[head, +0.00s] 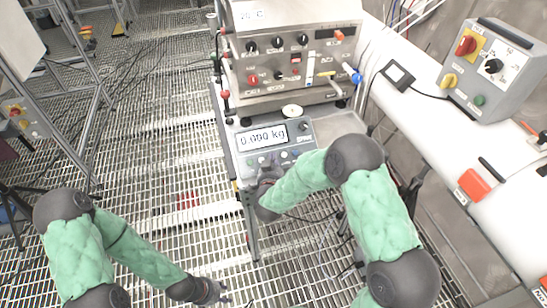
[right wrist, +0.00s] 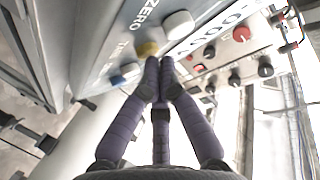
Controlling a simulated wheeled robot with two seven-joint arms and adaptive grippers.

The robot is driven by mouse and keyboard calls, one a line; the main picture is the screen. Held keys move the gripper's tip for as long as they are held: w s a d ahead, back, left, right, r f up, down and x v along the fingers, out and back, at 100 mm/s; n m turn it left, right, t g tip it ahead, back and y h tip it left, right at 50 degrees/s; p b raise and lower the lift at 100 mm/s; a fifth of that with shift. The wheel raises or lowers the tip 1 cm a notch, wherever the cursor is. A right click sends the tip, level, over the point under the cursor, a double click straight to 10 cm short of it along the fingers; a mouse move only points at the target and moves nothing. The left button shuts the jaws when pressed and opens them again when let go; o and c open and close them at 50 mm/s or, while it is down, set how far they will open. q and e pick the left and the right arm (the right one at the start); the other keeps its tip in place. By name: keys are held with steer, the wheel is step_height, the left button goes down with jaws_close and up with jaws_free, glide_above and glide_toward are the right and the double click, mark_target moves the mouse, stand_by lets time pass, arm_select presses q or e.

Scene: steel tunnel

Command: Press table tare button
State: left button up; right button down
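The table scale (head: 250,143) has a lit display (head: 263,136) reading 0.000 kg, with a row of buttons below it. My right gripper (head: 266,172) is at the front edge of the scale, covering part of this row. In the right wrist view its purple-grey fingertips (right wrist: 160,78) are together with nothing between them. I read ZERO on the panel and a partly hidden label starting with T. Contact cannot be told. My left gripper (head: 213,292) is low over the floor grating, away from the scale.
A steel control box (head: 295,65) with knobs and levers stands behind the scale. A grey switch box (head: 492,70) and a red-orange device (head: 474,185) are on the white duct at right. Open floor grating (head: 165,150) lies to the left.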

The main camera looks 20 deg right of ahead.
steer(key=shift+s+r, duration=0.2)
steer(key=shift+r, duration=0.1)
steer(key=s+r+p, duration=0.3)
steer(key=r+p, duration=0.1)
steer(key=r, duration=0.1)
steer(key=shift+s, duration=0.25)
stand_by(0.4)
steer(key=shift+f, duration=0.1)
stand_by(0.5)
steer(key=s+a+f+n+g+y, duration=0.1)
steer(key=s+f+g+y, duration=0.25)
steer(key=f, duration=0.45)
steer(key=s+a+f+n+g+y, duration=0.25)
steer(key=s+f, duration=0.25)
steer(key=f, duration=0.4)
steer(key=s+a+f+g+y, duration=0.1)
steer(key=s+f+g, duration=0.3)
steer(key=s, duration=0.6)
steer(key=s+a+f+g+y, duration=0.1)
steer(key=s+f+g, duration=0.3)
steer(key=s, duration=0.6)
steer(key=shift+s+a+f+n+y, duration=0.3)
steer(key=shift+a+f+n+y, duration=0.15)
steer(key=shift+a+f, duration=0.2)
